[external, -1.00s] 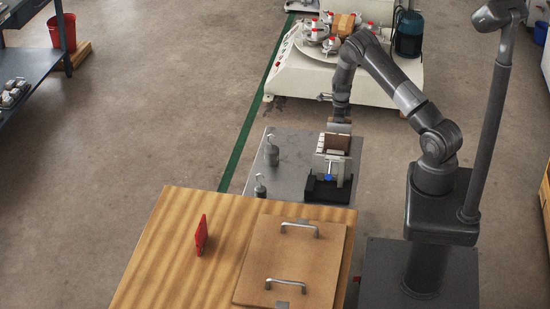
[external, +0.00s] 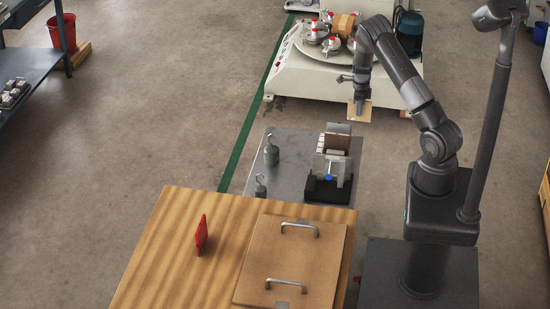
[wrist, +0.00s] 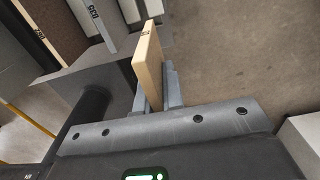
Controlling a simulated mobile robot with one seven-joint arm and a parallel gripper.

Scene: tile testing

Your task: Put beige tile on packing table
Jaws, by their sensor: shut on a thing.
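My gripper (external: 360,101) is shut on a beige tile (external: 359,115) and holds it in the air, above and behind the grey metal table (external: 298,150). In the wrist view the beige tile (wrist: 149,62) stands on edge between the fingers of my gripper (wrist: 158,88). A wooden table (external: 165,250) is at the front; I cannot tell from the views whether it is the packing table. A tile-holding fixture (external: 330,185) with other tiles stands on the grey table, below and in front of my gripper.
A red upright piece (external: 201,235) and a brown board (external: 285,252) with two metal handles are on the wooden table. Its left part is clear. Hooked weights (external: 271,152) stand on the grey table. A white machine (external: 335,78) is behind. A dark shelf (external: 35,68) is at far left.

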